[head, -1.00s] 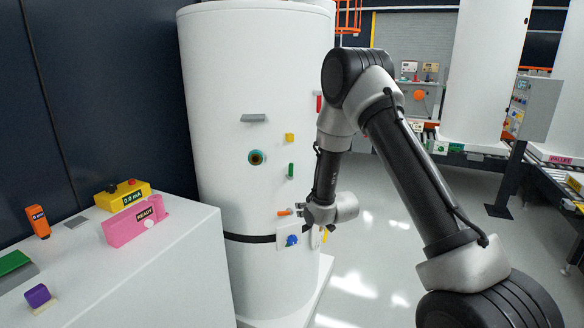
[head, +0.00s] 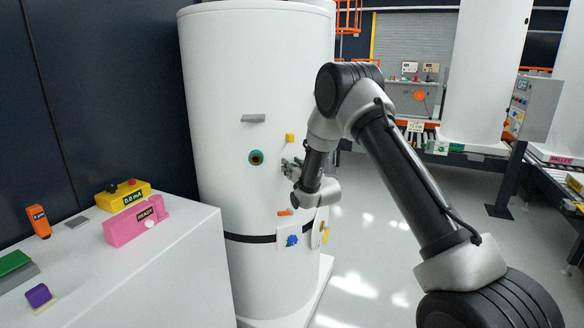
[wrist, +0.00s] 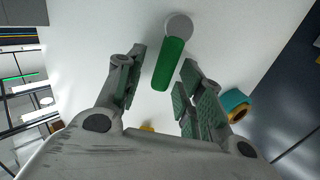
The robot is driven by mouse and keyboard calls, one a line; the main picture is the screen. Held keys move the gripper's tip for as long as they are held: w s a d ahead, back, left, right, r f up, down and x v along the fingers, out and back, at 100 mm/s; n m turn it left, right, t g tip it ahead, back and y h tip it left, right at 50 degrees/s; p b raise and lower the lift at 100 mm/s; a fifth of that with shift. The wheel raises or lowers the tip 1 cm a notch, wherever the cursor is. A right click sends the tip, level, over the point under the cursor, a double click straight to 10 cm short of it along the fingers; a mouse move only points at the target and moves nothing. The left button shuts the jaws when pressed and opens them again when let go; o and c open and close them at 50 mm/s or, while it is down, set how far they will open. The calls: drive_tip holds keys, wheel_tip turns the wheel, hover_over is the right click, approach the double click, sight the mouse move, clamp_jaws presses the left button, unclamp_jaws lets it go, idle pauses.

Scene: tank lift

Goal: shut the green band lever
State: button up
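The green band lever (wrist: 168,63) is a green handle on a grey round pivot, set on the white tank (head: 225,90). In the wrist view it runs from the pivot at the top down and slightly left. My gripper (wrist: 162,72) is open, with one finger on each side of the handle. Gaps show between the handle and both fingers. In the head view my gripper (head: 292,168) is at the tank's right side, to the right of the teal round port (head: 256,157), and hides the green lever.
A yellow block (head: 289,137) and a grey ledge (head: 253,118) sit higher on the tank. An orange lever (head: 285,213) and a card with a blue knob (head: 291,240) are lower. A white cabinet (head: 165,260) stands at the left.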

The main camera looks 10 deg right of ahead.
clamp_jaws()
drive_tip(key=shift+d+m, duration=0.15)
drive_tip(key=shift+m, duration=0.15)
drive_tip(key=w+d+f+m, duration=0.1)
drive_tip(key=d+f+m, duration=0.3)
drive_tip(key=m, duration=1)
drive_tip(key=shift+d, duration=0.2)
idle(0.4)
